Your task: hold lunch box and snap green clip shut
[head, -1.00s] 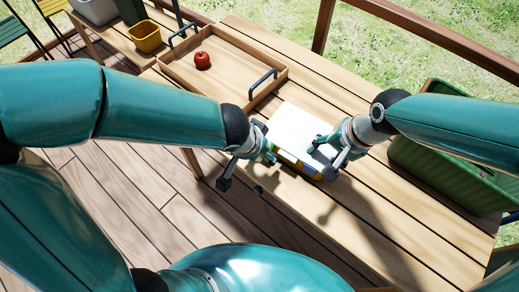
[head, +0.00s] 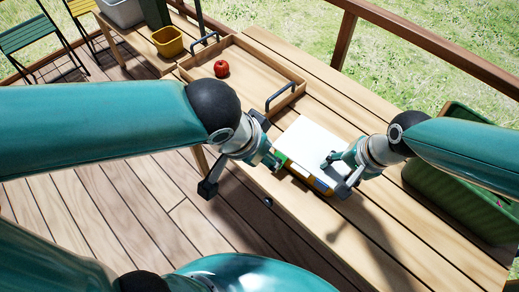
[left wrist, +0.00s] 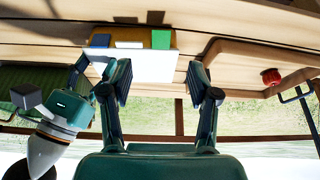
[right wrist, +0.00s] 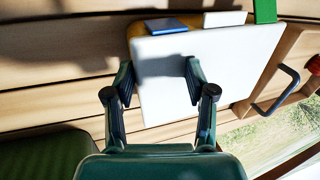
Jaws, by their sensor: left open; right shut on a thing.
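The lunch box (head: 311,137) has a white lid and a yellow body and lies on the table. Its long edge carries a blue clip (right wrist: 166,26), a white clip (right wrist: 225,18) and the green clip (left wrist: 161,39). The green clip sticks out farther from the lid edge than the others. My right gripper (head: 338,174) is shut on the box at its right end, one finger over the lid. My left gripper (left wrist: 158,75) is open at the green clip's end, its fingers apart and pointing toward the box. Contact with the clip cannot be told.
A wooden tray (head: 237,84) with dark handles holds a red apple (head: 221,68) left of the box. A green crate (head: 455,190) stands at the right. A yellow bin (head: 167,41) stands farther back. Bare table lies in front of the box.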

